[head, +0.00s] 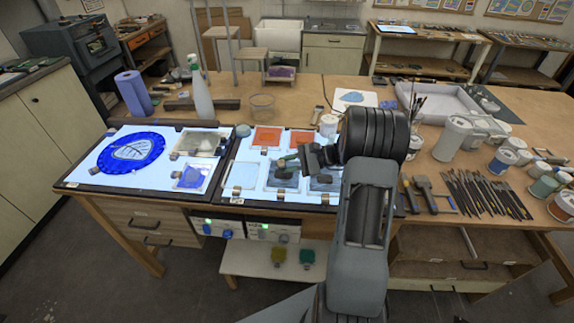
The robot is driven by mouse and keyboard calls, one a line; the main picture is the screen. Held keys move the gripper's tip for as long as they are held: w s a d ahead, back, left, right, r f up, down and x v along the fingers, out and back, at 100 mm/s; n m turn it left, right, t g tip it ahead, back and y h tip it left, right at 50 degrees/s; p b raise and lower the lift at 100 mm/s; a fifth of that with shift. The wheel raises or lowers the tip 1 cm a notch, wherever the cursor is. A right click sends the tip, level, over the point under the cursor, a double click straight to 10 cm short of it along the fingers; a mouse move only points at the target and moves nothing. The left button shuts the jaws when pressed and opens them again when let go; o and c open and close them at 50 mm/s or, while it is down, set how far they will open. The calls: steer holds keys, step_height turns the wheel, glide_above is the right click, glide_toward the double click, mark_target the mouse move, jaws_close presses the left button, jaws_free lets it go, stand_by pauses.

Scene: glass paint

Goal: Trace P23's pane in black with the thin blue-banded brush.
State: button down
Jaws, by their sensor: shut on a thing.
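My gripper (312,158) is over the right-hand light panel (233,197), above the panes at its middle. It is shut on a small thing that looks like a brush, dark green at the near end. Its band and tip cannot be made out. Several square panes lie on this panel: two orange-red panes (267,137) at the back and bluish panes (245,175) in front. My gripper and arm partly hide the front right panes. No pane label is readable, so I cannot tell which is P23.
The left light panel (110,186) holds a round blue leaf pane (131,165) and smaller panes. Many brushes (484,193), jars (452,138) and a grey tray (440,100) crowd the table's right.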

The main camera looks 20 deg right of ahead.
steer(key=shift+r, duration=0.15)
step_height(320, 180, up, 4)
steer(key=p, duration=0.2)
steer(key=shift+p, duration=0.35)
steer(key=shift+f, duration=0.2)
